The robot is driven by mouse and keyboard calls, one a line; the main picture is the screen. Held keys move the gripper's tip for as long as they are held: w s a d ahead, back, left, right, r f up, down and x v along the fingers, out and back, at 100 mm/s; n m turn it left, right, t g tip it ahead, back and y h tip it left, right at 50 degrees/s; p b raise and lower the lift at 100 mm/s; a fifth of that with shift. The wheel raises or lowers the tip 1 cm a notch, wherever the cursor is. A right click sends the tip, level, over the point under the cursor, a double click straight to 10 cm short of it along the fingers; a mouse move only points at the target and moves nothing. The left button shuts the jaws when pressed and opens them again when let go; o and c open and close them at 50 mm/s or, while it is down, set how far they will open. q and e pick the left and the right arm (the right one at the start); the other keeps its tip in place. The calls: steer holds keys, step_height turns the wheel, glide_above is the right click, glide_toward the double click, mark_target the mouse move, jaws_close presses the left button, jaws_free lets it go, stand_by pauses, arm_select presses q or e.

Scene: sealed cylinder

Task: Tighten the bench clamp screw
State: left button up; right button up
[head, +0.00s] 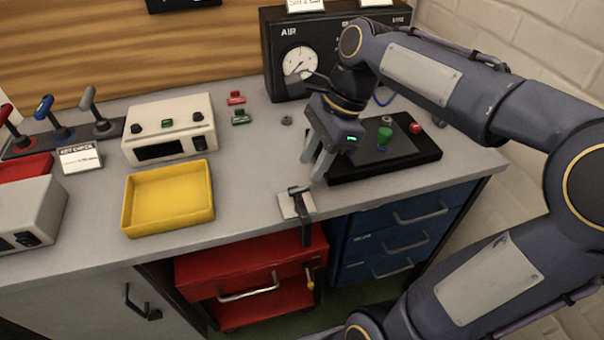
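The bench clamp (298,204) sits at the front edge of the grey workbench (255,190). It has a pale metal plate on top and a dark upright part (306,236) hanging over the edge. I cannot make out the screw's handle clearly or tell how tight it is. My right gripper (314,172) points down above the bench, just behind and slightly right of the clamp. Its two fingers are apart, with nothing visible between them. It appears not to touch the clamp. My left gripper is out of view.
A black panel (400,160) with a green knob (384,137) and a red button lies right of the gripper. A yellow tray (168,197) and a cream meter box (170,128) stand left. A black air gauge box (284,85) is behind. Red drawers (240,268) sit below.

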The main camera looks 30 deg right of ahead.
mark_target(300, 188)
steer(key=x, duration=0.5)
steer(key=shift+f+b, duration=0.15)
steer(key=shift+b, duration=0.2)
jaws_close()
